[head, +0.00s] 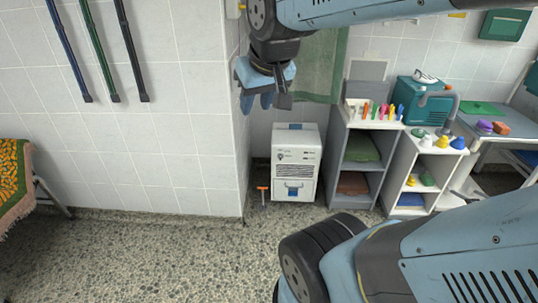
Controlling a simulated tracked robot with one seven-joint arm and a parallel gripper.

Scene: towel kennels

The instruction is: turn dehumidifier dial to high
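The dehumidifier (297,140) looks to be the white box-shaped unit on the floor against the back wall, just right of the wall corner. Its front has small dark marks near the top left, a grille, and a blue-grey part low down. The dial and its setting are too small to make out. My gripper (268,97) hangs from the arm at the top middle, pointing down. In the picture it is above and left of the unit, apart from it. Its fingers are small and partly overlapped, so their opening is unclear.
An orange-handled tool (263,190) stands left of the unit. A grey shelf (340,145) with folded cloths is close on its right, then a white shelf (403,160). A green towel (320,65) hangs above. The speckled floor (170,255) in front is clear.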

